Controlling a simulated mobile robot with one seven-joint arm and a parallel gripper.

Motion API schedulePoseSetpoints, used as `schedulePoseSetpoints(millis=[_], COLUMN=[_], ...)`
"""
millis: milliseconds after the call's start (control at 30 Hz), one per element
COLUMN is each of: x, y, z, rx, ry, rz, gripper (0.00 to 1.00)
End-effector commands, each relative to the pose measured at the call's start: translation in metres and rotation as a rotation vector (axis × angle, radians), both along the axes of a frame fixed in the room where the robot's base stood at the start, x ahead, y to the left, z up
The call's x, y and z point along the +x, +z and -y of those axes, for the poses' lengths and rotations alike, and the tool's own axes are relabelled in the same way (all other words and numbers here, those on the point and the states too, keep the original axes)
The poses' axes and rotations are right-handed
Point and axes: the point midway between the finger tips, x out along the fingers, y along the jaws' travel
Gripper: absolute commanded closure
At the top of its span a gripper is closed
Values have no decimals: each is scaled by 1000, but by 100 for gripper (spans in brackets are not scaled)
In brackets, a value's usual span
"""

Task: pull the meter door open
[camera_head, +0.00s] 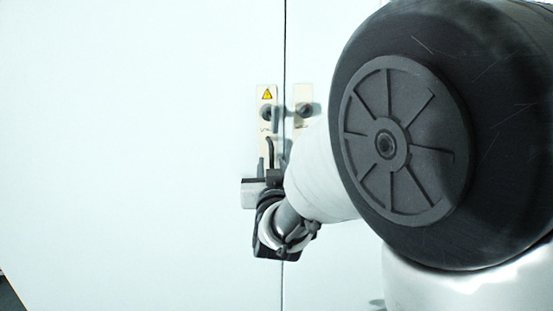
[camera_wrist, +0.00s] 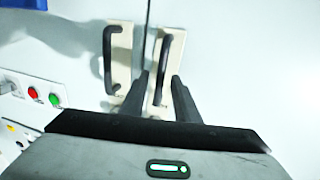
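The meter door is a pale cabinet front (camera_head: 150,150) with a dark vertical seam beside it. Two cream plates with black bar handles flank the seam: a left plate (camera_head: 267,95) with a yellow warning sign and a right plate (camera_head: 303,112). In the wrist view the nearer black handle (camera_wrist: 165,55) runs down toward the space between my gripper's (camera_wrist: 159,76) two dark fingers, which are apart. Contact cannot be told. The other handle (camera_wrist: 108,55) is left of the fingers. In the head view my gripper (camera_head: 266,166) is at the left plate's lower end, partly hidden by my arm.
The wrist view shows a panel with a red button (camera_wrist: 33,92) and a green button (camera_wrist: 54,100) at left, and a blue part (camera_wrist: 25,4) at top left. My arm covers the right of the head view. The cabinet front left of the handles is bare.

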Motion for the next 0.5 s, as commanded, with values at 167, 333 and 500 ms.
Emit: schedulePoseSetpoints(millis=[167,333,500], x=[-1,-1,-1], y=[0,0,0], z=[0,0,0], rx=[0,0,0], ry=[0,0,0], rz=[0,0,0], gripper=[71,73,100])
